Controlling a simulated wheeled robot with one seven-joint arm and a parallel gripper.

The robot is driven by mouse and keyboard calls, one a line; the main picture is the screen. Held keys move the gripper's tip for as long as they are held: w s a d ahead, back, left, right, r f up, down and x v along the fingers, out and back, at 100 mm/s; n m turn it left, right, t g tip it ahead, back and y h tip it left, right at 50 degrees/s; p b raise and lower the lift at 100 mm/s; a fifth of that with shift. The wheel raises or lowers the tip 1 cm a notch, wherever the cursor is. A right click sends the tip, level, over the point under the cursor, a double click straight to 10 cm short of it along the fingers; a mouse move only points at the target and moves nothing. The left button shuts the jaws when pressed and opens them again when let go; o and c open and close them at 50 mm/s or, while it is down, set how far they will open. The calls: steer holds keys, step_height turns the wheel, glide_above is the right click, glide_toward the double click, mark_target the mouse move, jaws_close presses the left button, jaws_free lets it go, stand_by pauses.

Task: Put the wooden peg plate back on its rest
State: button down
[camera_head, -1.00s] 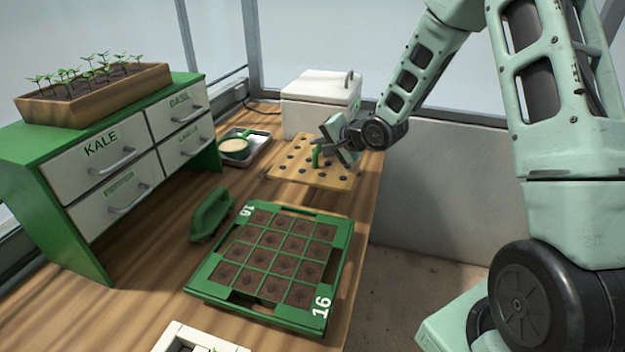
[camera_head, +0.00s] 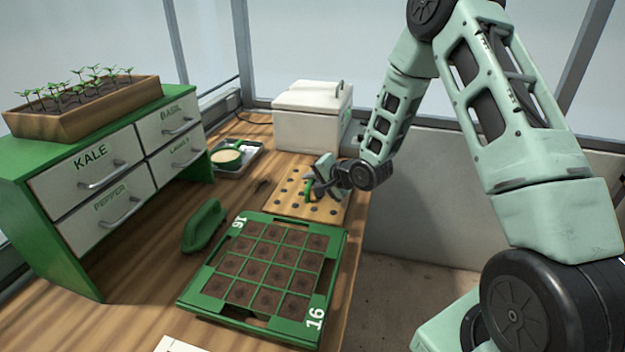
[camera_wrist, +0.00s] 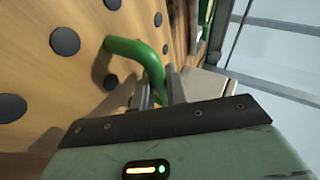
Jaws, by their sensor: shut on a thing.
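The wooden peg plate (camera_head: 283,207) is a flat light-wood board with rows of dark round pegs and a green bent handle (camera_head: 308,188). It is at the back right of the bench, just behind the green tray. My gripper (camera_head: 315,184) is shut on the green handle, above the plate's right part. In the wrist view the handle (camera_wrist: 135,47) runs from the plate (camera_wrist: 90,75) to between my two fingers (camera_wrist: 160,88). The plate's rest cannot be made out. Whether the plate touches the bench is hard to tell.
A green seed tray (camera_head: 190,303) with soil cells lies in front of the plate. A white box (camera_head: 312,118) stands behind it. A green-handled tool (camera_head: 204,227), a metal tray with a bowl (camera_head: 232,160) and a drawer cabinet (camera_head: 105,187) are to the left.

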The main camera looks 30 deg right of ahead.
steer(key=shift+f, duration=0.3)
steer(key=c, duration=1.4)
jaws_free()
steer(key=shift+r, duration=0.5)
steer(key=b+v, duration=0.1)
steer(key=v, duration=1.1)
steer(key=s+a+r+n+g+h, duration=0.1)
steer(key=s+a+n+g, duration=0.2)
steer(key=a, duration=0.4)
steer(key=s+a+r+n+g, duration=0.1)
steer(key=s+a+n+g, duration=0.15)
steer(key=a+n, duration=0.35)
steer(key=s+a+r+n+g, duration=0.1)
steer(key=s+a+n+g, duration=0.1)
steer(key=s, duration=0.6)
steer(key=s+a+r+n+g+h, duration=0.1)
steer(key=s+a+n, duration=0.4)
steer(key=s, duration=0.3)
steer(key=s+a+r+n+g, duration=0.2)
steer(key=s+a, duration=0.3)
steer(key=s, duration=0.3)
steer(key=shift+n+g+h, duration=0.35)
steer(key=shift+n+h, duration=0.05)
steer(key=shift+n, duration=0.3)
steer(key=shift+r, duration=0.1)
